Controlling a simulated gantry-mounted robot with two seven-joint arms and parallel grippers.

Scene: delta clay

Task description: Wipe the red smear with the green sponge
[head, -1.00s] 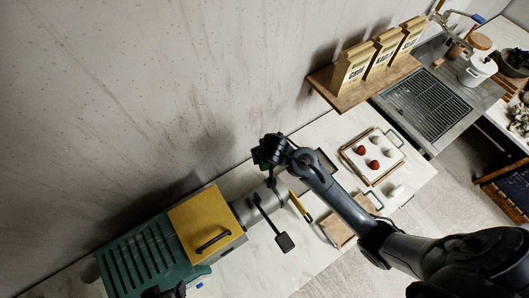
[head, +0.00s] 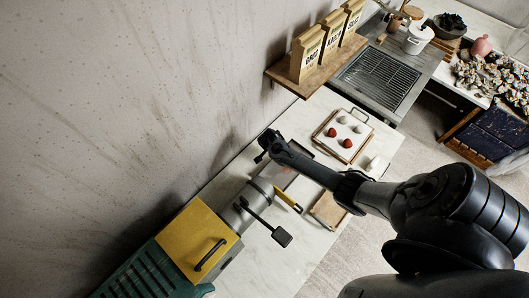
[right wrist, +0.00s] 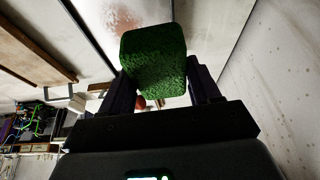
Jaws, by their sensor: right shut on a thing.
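The green sponge (right wrist: 155,62) is a rough block, clamped between the two dark fingers of my right gripper (right wrist: 160,84) in the right wrist view. In the head view my right gripper (head: 262,155) is over the back part of the counter, beside the wall; the sponge is hard to make out there. A faint reddish smear (right wrist: 122,16) shows on a pale, dark-edged surface beyond the sponge in the right wrist view. The sponge covers part of that surface, and I cannot tell whether they touch. My left gripper is not in view.
A yellow-and-green box (head: 190,240) stands at the front left. A grey cylinder (head: 232,218), a black paddle-like tool (head: 281,237) and a yellow-handled tool (head: 288,200) lie near. A white tray (head: 335,123) with round items is at right. A wall shelf (head: 300,76) holds bags.

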